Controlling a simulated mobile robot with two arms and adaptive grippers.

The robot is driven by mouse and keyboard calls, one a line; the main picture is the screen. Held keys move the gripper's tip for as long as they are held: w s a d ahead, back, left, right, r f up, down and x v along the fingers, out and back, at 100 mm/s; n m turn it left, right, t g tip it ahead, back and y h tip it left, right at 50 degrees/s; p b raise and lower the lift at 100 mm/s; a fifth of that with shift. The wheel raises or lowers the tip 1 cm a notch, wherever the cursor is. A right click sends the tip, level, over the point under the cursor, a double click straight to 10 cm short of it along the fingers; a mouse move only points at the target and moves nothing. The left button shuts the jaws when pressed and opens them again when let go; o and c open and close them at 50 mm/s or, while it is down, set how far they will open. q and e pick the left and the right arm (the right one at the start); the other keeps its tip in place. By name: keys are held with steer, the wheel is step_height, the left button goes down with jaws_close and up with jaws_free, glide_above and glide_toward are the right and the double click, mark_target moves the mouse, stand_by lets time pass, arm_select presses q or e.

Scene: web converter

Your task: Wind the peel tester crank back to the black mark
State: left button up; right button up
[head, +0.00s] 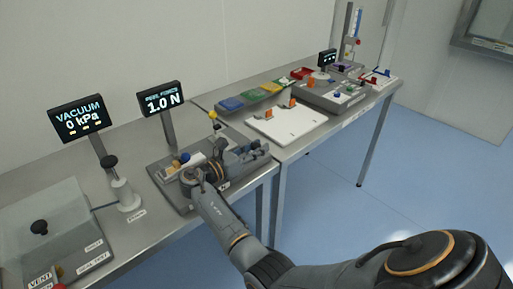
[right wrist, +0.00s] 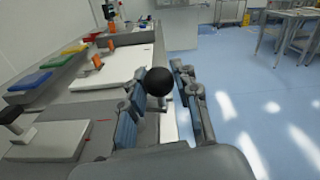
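The peel tester (head: 160,177) is a grey bench unit below a display (head: 161,97) that reads PEEL FORCE 1.0 N. My right gripper (head: 252,155) is at its right side, near the table's front edge, and its wrist hides part of the tester. In the right wrist view, a black ball knob (right wrist: 158,81), which looks like the crank's handle, sits between the two blue-padded fingers of my gripper (right wrist: 166,108). Gaps show on both sides of the knob, so the fingers look open around it. The crank arm and the black mark cannot be made out. My left gripper is out of view.
A vacuum display (head: 82,118), a white pump (head: 125,195) and a lidded chamber (head: 60,235) stand to the left. A white board (head: 287,124) and coloured trays (head: 250,96) lie beyond the tester. The floor in front is clear.

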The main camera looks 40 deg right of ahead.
steer(key=o, duration=0.3)
steer(key=shift+a, duration=0.1)
steer(key=a, duration=1.1)
steer(key=shift+s+a, duration=0.3)
steer(key=shift+a, duration=0.1)
